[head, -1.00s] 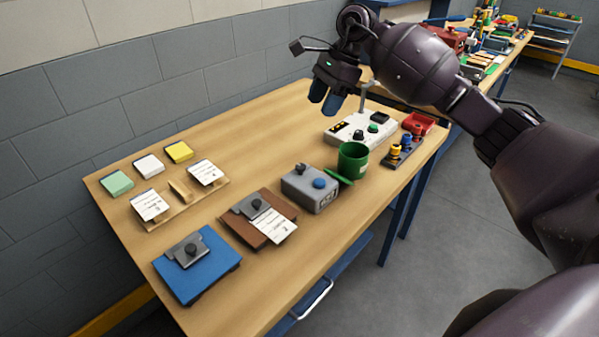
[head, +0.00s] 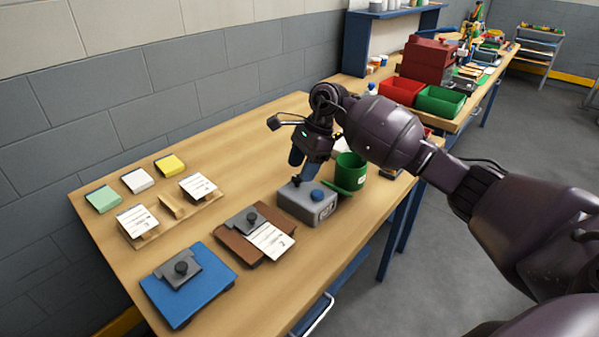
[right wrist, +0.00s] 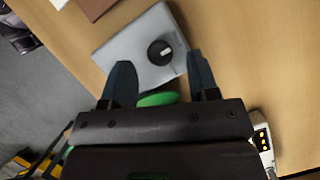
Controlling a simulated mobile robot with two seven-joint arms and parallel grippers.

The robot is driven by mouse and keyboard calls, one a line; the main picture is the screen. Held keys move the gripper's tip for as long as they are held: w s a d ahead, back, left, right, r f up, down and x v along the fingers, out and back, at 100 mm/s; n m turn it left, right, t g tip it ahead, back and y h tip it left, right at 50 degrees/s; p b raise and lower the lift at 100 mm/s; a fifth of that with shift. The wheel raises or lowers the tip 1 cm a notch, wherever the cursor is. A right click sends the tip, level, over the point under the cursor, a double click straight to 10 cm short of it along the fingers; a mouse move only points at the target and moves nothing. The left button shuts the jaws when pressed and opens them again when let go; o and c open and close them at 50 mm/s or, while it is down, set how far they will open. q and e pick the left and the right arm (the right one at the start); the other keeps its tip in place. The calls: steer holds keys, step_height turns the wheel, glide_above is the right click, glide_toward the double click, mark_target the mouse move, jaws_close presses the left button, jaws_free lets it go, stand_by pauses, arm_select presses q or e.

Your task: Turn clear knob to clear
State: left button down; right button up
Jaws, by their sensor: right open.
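A black round knob (right wrist: 160,52) with a pale mark shows on the box in the right wrist view. No readable wording shows which setting the knob is at. My right gripper (head: 302,168) is above the box, fingers pointing down, open and empty. In the right wrist view its two fingertips (right wrist: 161,72) are spread apart, with the black knob between and just beyond them. In the head view the gripper partly hides the black knob. My left gripper is not in view.
A green cup (head: 350,172) stands close right of the box. A brown board with a card (head: 270,240) and a blue board (head: 190,295) lie in front left. Coloured pads (head: 171,165) and a card rack (head: 170,207) are farther left. The table behind the box is clear.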

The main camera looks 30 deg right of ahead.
steer(key=shift+x, duration=1.05)
steer(key=c, duration=0.9)
